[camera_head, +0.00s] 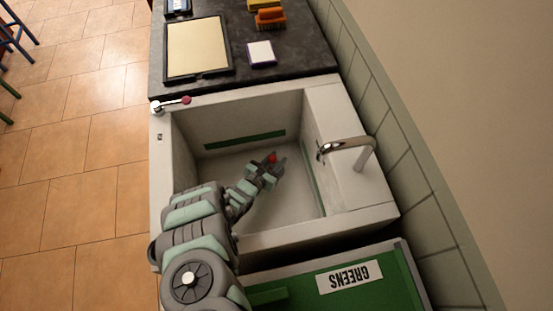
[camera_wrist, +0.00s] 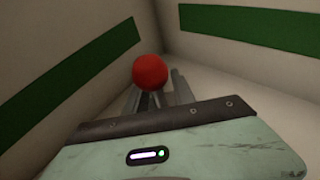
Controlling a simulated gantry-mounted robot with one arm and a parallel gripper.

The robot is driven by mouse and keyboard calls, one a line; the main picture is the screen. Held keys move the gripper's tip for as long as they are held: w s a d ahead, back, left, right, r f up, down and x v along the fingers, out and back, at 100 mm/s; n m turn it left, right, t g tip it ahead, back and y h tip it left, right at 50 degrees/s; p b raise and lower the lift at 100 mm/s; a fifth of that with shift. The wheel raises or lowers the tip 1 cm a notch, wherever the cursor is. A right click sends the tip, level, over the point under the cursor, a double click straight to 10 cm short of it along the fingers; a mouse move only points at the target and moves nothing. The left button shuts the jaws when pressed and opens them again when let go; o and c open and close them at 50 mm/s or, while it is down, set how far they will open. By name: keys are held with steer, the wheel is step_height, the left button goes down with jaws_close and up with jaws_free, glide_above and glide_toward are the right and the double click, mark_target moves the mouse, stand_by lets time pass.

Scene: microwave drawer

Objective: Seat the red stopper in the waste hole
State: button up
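The red stopper shows as a round red knob (camera_head: 272,157) inside the sink basin, right at the tips of my gripper (camera_head: 270,165). In the wrist view the red knob (camera_wrist: 150,72) covers the ends of the grey fingers (camera_wrist: 158,92), a little left of the middle. Its lower part is hidden. It is at or touching the fingertips; I cannot tell whether the fingers are clamped on it. My gripper is low in the basin (camera_head: 230,165), near its right half. The waste hole is not visible in either view.
A chrome tap (camera_head: 345,146) reaches over the basin's right side. Green strips (camera_head: 245,140) line the basin walls. A green GREENS bin (camera_head: 395,280) is below; a dark counter (camera_head: 300,55) holds trays above.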

mark_target(272, 165)
stand_by(0.3)
steer(key=shift+r, duration=0.25)
steer(key=shift+p+v, duration=0.75)
steer(key=shift+p, duration=0.35)
steer(key=shift+p+v, duration=0.95)
steer(key=shift+s+a, duration=0.15)
steer(key=shift+s, duration=0.1)
steer(key=shift+f, duration=0.1)
